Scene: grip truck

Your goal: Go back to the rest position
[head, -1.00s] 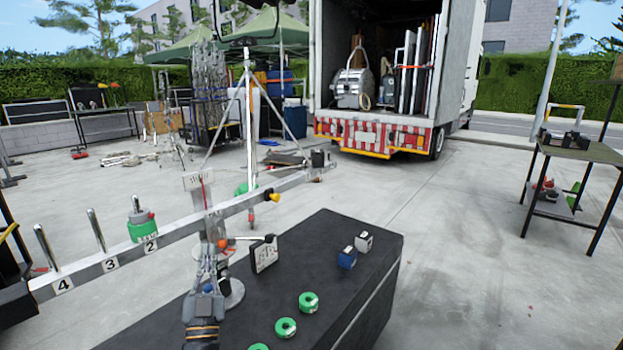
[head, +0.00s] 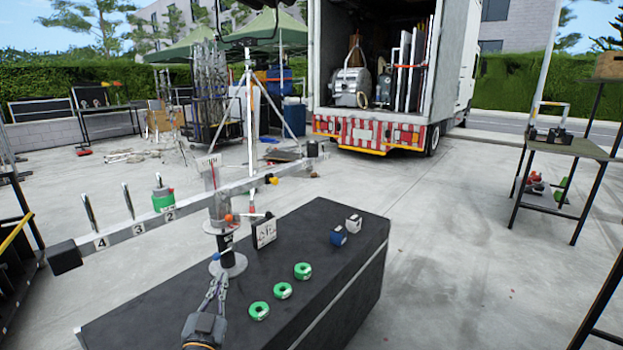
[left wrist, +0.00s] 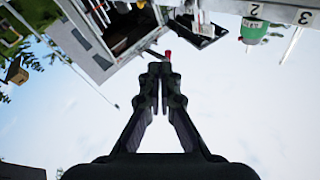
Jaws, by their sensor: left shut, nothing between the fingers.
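My left gripper (head: 219,278) is low in the head view, shut and empty, in front of the balance stand's round base (head: 230,264). Its closed fingertips also show in the left wrist view (left wrist: 160,72), with nothing between them. The balance's long metal beam (head: 140,229) slants above and beyond the gripper. A green weight (head: 163,201) sits on the beam by label 2. The green weight also shows at the top right of the left wrist view (left wrist: 253,29). My right gripper is out of view.
A black case (head: 325,262) carries several green rings (head: 283,290), a blue block (head: 338,236), a white block (head: 353,223) and a dial box (head: 264,233). A side table (head: 570,145) stands right. An open truck (head: 385,132) is behind. Open concrete lies between.

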